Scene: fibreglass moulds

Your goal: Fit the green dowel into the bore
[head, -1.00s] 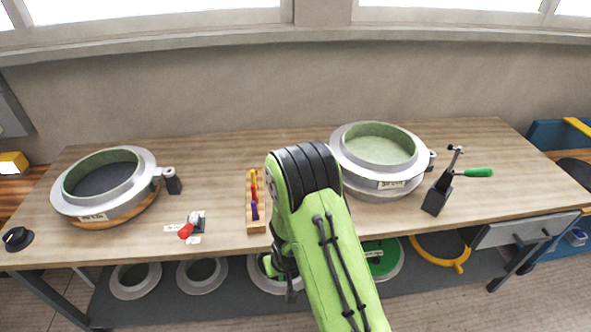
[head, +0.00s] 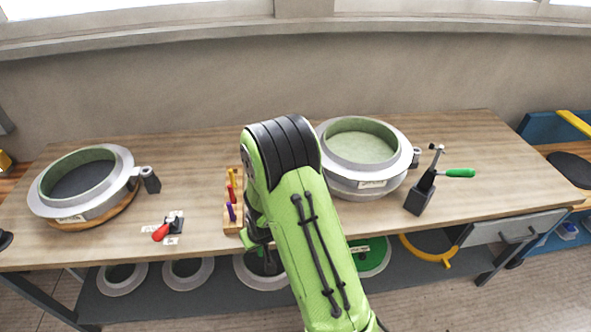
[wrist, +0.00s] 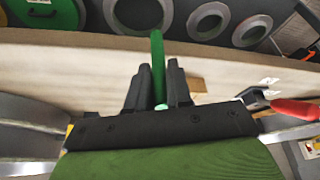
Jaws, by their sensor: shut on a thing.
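My gripper (wrist: 158,88) is shut on the green dowel (wrist: 157,55) in the wrist view, with the dowel sticking out beyond the dark fingers. In the head view my arm hides the dowel and most of the gripper. Two ring moulds stand on the bench: the left mould (head: 122,180) has a grey side lug (head: 150,180), and the right mould (head: 345,180) has a smaller lug (head: 415,158). I cannot tell which part holds the bore. The dowel is apart from both moulds.
A wooden rack (head: 233,226) with yellow, red and purple dowels stands just left of my arm. A red-handled clamp (head: 162,231) lies left of it. A green-handled toggle clamp (head: 420,195) stands at the right. Several rings lie on the lower shelf (head: 215,302). The back of the bench is clear.

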